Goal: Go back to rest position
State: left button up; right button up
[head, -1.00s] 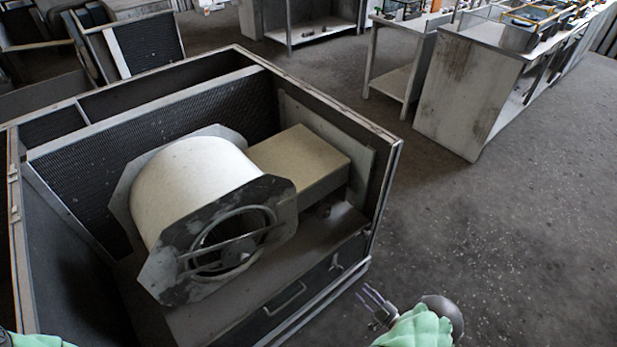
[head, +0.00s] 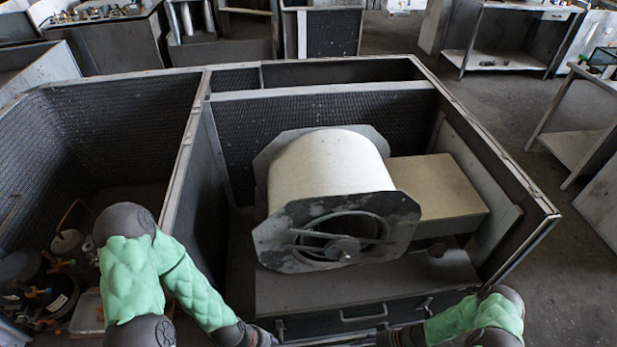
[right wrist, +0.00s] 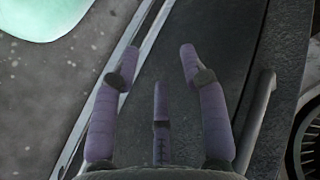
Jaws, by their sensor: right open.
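The blower housing shows in the head view as a pale drum (head: 330,172) with a grey octagonal front plate (head: 345,222) and a tan box duct (head: 440,188) on its right. It sits inside a dark open-topped cabinet. My left arm reaches in from the left, and its gripper (head: 262,337) is only partly visible at the bottom edge, in front of the cabinet. My right gripper (head: 384,338) is at the bottom edge, low before the cabinet front. In the right wrist view its purple fingers (right wrist: 158,75) are spread, with nothing between them.
The cabinet's drawer handle (head: 363,315) is close to both grippers. A left compartment (head: 110,130) holds dark tanks and fittings (head: 40,285) beside my left arm. Workbenches (head: 510,35) stand behind. Open floor (head: 560,255) lies to the right.

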jog(key=s+a+r+h, duration=0.2)
jog(key=a+r, duration=0.3)
jog(key=r, duration=0.4)
jog(key=s+a+r+m+g+h, duration=0.1)
jog(key=a+r+h, duration=0.3)
jog(key=r, duration=0.5)
jog(key=shift+s+a+r+p, duration=0.35)
jog(key=shift+s+a, duration=0.3)
jog(key=shift+a, duration=0.15)
